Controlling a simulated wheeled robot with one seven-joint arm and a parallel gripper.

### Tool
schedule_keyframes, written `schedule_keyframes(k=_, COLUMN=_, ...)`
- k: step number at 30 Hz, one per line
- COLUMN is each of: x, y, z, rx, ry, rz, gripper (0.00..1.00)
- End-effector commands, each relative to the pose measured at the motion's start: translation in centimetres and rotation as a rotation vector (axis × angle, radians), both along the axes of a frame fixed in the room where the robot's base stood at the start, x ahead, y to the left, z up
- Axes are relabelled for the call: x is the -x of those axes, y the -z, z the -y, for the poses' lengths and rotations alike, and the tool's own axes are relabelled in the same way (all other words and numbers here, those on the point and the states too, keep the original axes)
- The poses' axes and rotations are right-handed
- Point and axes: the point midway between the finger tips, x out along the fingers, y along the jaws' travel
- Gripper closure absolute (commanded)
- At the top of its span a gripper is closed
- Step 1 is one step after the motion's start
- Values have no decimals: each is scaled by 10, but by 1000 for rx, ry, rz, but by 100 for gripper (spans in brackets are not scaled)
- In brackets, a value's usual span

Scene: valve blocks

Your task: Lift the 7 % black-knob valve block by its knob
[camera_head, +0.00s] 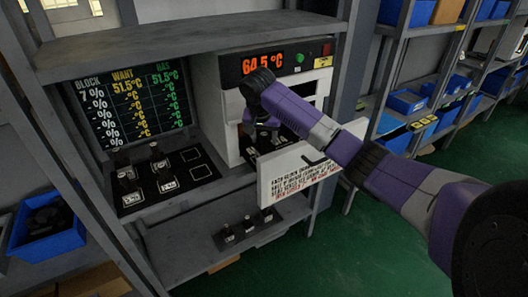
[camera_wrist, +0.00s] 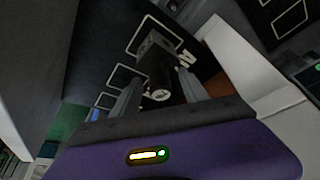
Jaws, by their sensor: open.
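A dark valve block (camera_wrist: 157,48) with a black knob (camera_wrist: 160,82) stands inside the oven's dark chamber in the wrist view. White lettering shows on it, but I cannot read its percentage. My gripper (camera_wrist: 160,92) is open, with one grey finger on each side of the knob; I cannot tell whether either finger touches it. In the head view my gripper (camera_head: 264,128) reaches down into the open oven (camera_head: 232,100) and mostly hides the block. The board (camera_head: 130,103) lists block 7 % with want 51.5 °C and has 51.5 °C.
The oven display (camera_head: 263,63) reads 64.5 °C. Its lowered white door (camera_head: 290,180) lies below my arm. Several blocks stand on a black marked mat (camera_head: 205,172) at left, with empty squares on its right. More small blocks (camera_head: 228,235) stand on the lower shelf.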

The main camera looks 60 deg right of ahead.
Motion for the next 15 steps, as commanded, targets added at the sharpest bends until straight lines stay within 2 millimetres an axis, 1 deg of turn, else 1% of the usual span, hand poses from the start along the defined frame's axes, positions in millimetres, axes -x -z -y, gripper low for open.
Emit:
schedule_keyframes(k=1, x=0, y=0, z=0, rx=0, ry=0, rz=0, gripper=48)
schedule_keyframes(k=9, x=0, y=0, z=0, rx=0, ry=0, rz=0, gripper=100)
schedule_keyframes(k=15, x=0, y=-1, z=0, rx=1, ry=0, rz=0, gripper=100)
